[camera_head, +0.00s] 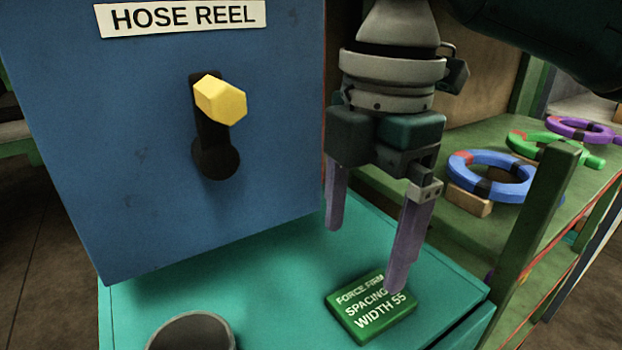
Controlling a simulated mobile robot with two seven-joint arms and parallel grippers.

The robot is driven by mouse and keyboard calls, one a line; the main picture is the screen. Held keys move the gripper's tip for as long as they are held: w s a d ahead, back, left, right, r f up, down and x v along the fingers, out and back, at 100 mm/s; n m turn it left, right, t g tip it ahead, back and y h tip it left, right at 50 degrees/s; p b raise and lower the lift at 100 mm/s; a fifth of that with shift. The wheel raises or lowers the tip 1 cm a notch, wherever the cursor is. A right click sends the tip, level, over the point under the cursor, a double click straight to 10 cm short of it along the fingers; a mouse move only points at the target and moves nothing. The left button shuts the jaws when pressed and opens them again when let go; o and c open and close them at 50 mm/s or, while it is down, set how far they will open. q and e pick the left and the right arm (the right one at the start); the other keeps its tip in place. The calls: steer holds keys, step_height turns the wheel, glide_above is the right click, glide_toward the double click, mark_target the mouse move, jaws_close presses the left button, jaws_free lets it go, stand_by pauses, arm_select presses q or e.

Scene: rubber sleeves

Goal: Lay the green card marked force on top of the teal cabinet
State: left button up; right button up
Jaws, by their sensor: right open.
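The green card (371,306) lies flat on the teal cabinet (270,285), near its right side. Its white print reads "FORCE FIRM", "SPACING" and "WIDTH 55". My right gripper (366,256) points down over the card with its two purple fingers apart and nothing between them. The right finger's tip overlaps the card's upper right corner in the picture; I cannot tell whether they touch. The left finger's tip is above and to the left of the card. My left gripper is out of view.
A blue panel (120,130) labelled "HOSE REEL", with a yellow-ended handle (221,100), stands at the left. A grey round container (192,331) is at the front of the cabinet. A green shelf at right holds blue (463,163), green (527,150) and purple (580,128) rings.

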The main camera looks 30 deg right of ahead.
steer(key=s+a+f, duration=0.1)
steer(key=a, duration=0.1)
steer(key=s+a+f+m+y, duration=0.1)
steer(key=a+f, duration=0.1)
steer(key=s+a+f+m+t+y, duration=0.1)
steer(key=a, duration=0.1)
steer(key=shift+s+f, duration=0.2)
steer(key=shift+s, duration=0.15)
steer(key=s+a+f+m+t+y, duration=0.1)
steer(key=s+a+f+m, duration=0.1)
steer(key=s+m, duration=0.25)
steer(key=s+d+f+m+t+h, duration=0.1)
steer(key=s+d+f+m+h, duration=0.1)
steer(key=s+d+m, duration=0.5)
steer(key=d+m+h, duration=0.1)
steer(key=m, duration=0.2)
steer(key=shift+s+d+f, duration=0.1)
